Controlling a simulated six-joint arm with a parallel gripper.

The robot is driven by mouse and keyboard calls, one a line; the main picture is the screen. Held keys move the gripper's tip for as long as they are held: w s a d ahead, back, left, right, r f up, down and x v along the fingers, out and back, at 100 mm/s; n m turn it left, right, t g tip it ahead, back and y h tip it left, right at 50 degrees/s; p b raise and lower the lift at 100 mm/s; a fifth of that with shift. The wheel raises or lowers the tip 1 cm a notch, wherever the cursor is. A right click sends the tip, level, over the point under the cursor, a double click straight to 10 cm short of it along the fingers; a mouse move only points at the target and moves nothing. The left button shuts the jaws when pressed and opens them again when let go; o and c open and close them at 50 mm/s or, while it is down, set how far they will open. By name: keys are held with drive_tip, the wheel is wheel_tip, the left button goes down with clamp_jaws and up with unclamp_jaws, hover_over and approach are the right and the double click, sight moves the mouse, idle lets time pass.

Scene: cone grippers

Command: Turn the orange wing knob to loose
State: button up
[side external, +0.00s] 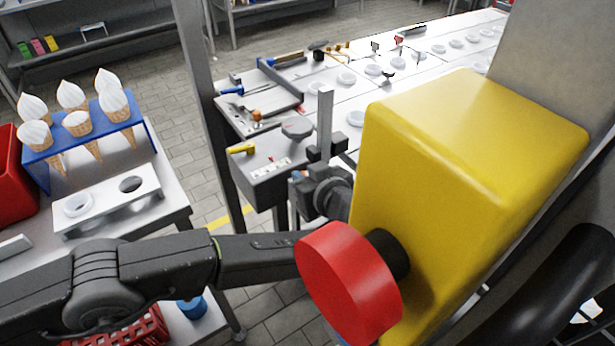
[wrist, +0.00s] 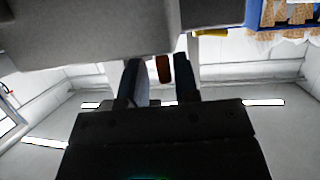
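The orange wing knob (wrist: 163,69) shows in the wrist view as a narrow, dark orange upright piece below a grey block. My gripper (wrist: 158,82) is open, with one dark finger on each side of the knob. The knob is nearer the right finger, and a gap shows on its left. I cannot tell whether the right finger touches it. In the side external view my gripper (side external: 304,180) is at the grey box (side external: 270,180) with the yellow handle; a tiny orange-red patch shows by the fingers. The big red button partly hides my arm.
A yellow box (side external: 450,150) with a red button (side external: 345,280) fills the right foreground. A blue rack (side external: 45,157) of cones stands on the left table. Benches with white rings lie behind.

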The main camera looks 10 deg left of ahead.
drive_tip(key=shift+d+r, duration=0.15)
drive_tip(key=shift+r, duration=0.15)
drive_tip(key=v, duration=0.7)
drive_tip(key=shift+s+d, duration=0.15)
drive_tip(key=shift+s, duration=0.25)
drive_tip(key=shift+o, duration=0.2)
drive_tip(key=shift+f, duration=0.1)
